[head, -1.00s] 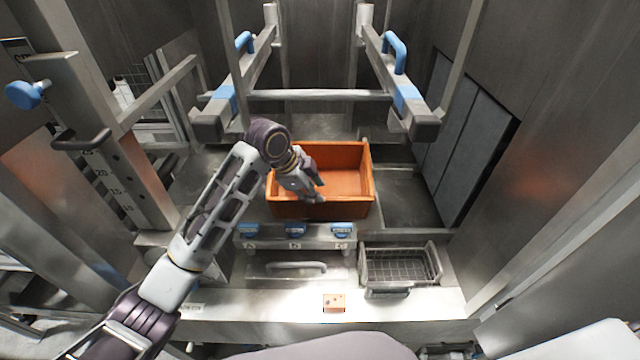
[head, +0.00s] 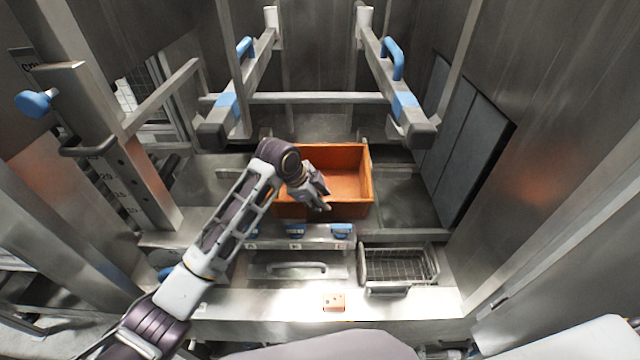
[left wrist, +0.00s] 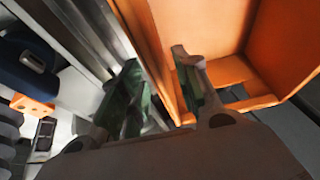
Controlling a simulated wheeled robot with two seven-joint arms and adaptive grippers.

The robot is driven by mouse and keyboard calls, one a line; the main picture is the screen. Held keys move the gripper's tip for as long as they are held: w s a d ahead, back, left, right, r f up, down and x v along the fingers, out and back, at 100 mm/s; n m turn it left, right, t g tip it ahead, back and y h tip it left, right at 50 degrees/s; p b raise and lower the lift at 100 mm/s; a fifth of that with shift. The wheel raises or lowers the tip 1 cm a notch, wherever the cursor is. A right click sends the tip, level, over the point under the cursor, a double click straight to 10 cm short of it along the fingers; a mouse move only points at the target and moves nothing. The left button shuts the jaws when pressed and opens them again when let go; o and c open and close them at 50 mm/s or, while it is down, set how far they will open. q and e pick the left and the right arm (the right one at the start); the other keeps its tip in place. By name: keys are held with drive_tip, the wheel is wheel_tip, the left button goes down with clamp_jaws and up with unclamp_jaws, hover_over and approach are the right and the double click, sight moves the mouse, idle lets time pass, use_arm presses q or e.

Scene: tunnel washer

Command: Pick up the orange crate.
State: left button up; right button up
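The orange crate (head: 352,211) is an open, empty box sitting upright in the middle of the head view, behind the panel with blue knobs. The crate's wall (left wrist: 150,40) runs between the fingers, with one finger on the inner side and one on the outer side. I cannot tell whether either finger touches it. My right gripper is not in view.
Two rails with blue handles (head: 393,58) flank the space above and behind the crate. A wire basket (head: 398,265) sits at front right. A small orange block (head: 334,302) lies on the front ledge. Metal posts and walls close in both sides.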

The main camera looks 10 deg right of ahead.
use_arm(q)
drive_tip(key=shift+d+f, duration=0.15)
drive_tip(key=shift+f, duration=0.15)
drive_tip(key=shift+c, duration=0.2)
clamp_jaws()
drive_tip(key=shift+r, duration=0.1)
idle(0.3)
